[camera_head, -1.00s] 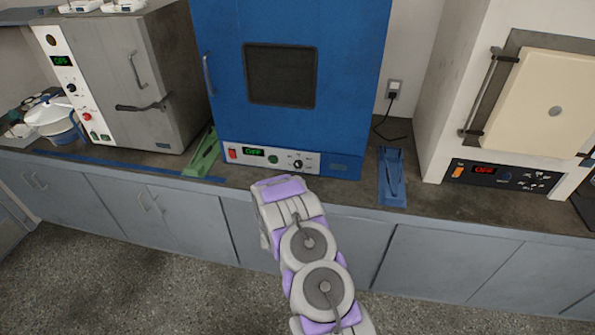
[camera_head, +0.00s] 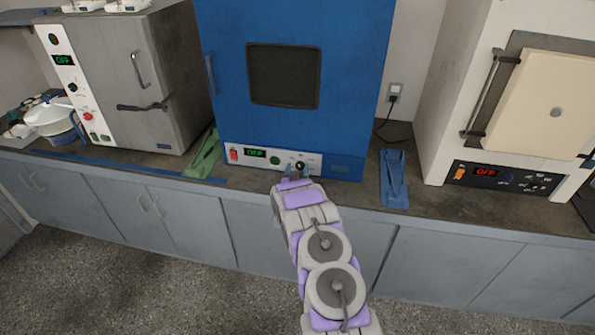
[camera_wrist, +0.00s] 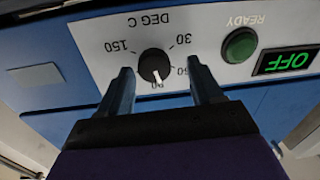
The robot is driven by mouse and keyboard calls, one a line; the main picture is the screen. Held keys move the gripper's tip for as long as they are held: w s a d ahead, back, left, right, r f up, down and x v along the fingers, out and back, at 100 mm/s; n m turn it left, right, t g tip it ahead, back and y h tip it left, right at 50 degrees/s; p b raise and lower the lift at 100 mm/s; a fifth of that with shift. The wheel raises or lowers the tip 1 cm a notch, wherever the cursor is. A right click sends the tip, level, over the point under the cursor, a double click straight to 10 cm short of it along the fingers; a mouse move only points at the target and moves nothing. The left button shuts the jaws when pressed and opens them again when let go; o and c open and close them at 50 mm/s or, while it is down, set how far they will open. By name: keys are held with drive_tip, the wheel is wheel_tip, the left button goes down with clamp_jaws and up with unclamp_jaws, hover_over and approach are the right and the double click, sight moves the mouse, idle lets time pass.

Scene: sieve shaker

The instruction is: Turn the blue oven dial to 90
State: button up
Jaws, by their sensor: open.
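The blue oven (camera_head: 290,40) stands on the counter with its white control panel (camera_head: 262,155) low on its front. Its black dial (camera_wrist: 154,66) is in the middle of the upside-down wrist view and shows small in the head view (camera_head: 299,165). The dial's white mark points down in the wrist view, at or close to a partly hidden label at the bottom. The labels 150 and 30 are readable; another beside the right finger is partly covered. My gripper (camera_wrist: 158,68) is open, with one finger on each side of the dial; contact is not visible. It also shows in the head view (camera_head: 292,175).
The panel has a green READY button (camera_wrist: 240,45) and a green OFF display (camera_wrist: 287,61). A green tool (camera_head: 203,155) and a blue tool (camera_head: 394,180) lie on the counter either side of the oven. Grey (camera_head: 175,70) and white (camera_head: 440,90) ovens flank it.

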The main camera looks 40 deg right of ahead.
drive_tip(key=shift+d+f, duration=0.15)
drive_tip(key=shift+d, duration=0.25)
drive_tip(key=shift+d+f, duration=0.1)
drive_tip(key=shift+d, duration=0.25)
drive_tip(key=shift+c, duration=1.4)
drive_tip(key=shift+a, duration=0.35)
drive_tip(key=c, duration=0.5)
drive_tip(key=shift+c, duration=1.4)
